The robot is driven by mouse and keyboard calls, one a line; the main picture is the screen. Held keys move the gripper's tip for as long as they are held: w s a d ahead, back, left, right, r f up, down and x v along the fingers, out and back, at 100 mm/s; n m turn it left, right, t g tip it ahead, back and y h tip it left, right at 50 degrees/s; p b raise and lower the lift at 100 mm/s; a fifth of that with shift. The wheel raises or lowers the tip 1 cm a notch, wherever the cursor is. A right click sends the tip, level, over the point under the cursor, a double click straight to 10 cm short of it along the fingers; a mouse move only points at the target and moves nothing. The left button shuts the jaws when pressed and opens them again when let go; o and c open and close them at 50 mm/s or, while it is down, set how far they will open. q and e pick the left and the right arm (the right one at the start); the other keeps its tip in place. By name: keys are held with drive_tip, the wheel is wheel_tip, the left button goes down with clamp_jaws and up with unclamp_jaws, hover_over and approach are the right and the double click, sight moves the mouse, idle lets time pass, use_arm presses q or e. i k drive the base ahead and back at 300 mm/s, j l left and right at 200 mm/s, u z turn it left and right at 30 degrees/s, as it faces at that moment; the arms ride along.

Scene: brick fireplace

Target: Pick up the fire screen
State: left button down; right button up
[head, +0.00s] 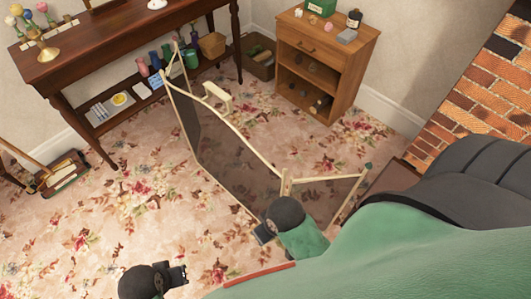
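The fire screen (228,157) stands upright on the flowered carpet in the middle of the head view. It has cream frames, dark see-through mesh panels and folded side wings, with a cream handle (217,97) at the top of its middle panel. My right gripper (264,233) is by the lower right of the middle panel, near the hinge; I cannot tell whether it touches the screen. My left gripper (178,275) is low at the bottom edge, apart from the screen. The fingers of both are too small or hidden to read. My green arm hides the lower right.
A dark wooden table (90,50) with vases on its lower shelf stands behind left. A wooden cabinet (345,68) and a basket (258,60) stand behind. A brick fireplace (488,100) is at right. A low wooden box (62,175) is at left. Carpet between is clear.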

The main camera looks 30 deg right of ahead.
sight(217, 147)
drive_tip(key=i+j+z, duration=0.2)
drive_tip(key=j+z, duration=0.3)
drive_tip(key=i+j+z, duration=0.15)
drive_tip(key=j+z, duration=0.15)
drive_tip(key=z, duration=0.2)
drive_tip(key=j+z, duration=1)
